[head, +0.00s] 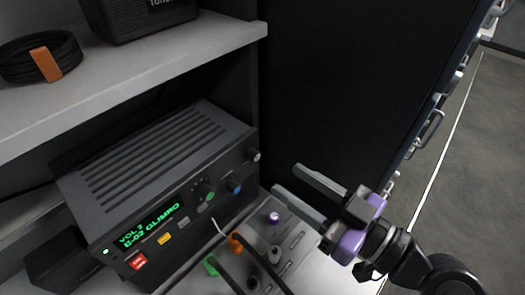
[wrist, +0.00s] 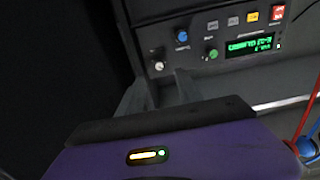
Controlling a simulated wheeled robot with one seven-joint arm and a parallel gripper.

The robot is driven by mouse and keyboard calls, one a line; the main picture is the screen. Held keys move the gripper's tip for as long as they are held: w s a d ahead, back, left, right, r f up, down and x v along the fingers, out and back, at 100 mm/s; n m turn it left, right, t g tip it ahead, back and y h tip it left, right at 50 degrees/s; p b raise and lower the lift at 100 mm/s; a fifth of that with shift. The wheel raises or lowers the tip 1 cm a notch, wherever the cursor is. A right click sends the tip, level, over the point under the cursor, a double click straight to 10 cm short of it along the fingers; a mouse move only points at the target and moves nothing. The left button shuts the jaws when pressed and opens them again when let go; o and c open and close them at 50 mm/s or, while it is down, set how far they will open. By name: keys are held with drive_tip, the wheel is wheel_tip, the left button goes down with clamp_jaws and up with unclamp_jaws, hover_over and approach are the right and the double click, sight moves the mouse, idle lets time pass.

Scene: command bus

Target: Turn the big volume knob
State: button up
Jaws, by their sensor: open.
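The dark radio unit (head: 150,165) stands on the shelf, its front panel facing right and down. Its green display (head: 150,222) reads "VOL 3" above a channel line. I cannot tell from labels which one is the big volume knob. My gripper (head: 288,180) is open and empty, to the right of the panel and apart from it. In the wrist view, the pale knob (wrist: 159,66) is just beyond the fingertips (wrist: 160,82), with the blue knob (wrist: 181,35) nearby.
A red switch (head: 138,262) is at the radio's left. An upper shelf (head: 130,85) overhangs it. A dark cabinet side (head: 340,80) stands behind my gripper.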

sight(257, 158)
drive_tip(key=p+x, duration=0.1)
drive_tip(key=x, duration=0.6)
drive_tip(key=shift+w+a, duration=0.25)
drive_tip(key=shift+a, duration=0.05)
clamp_jaws()
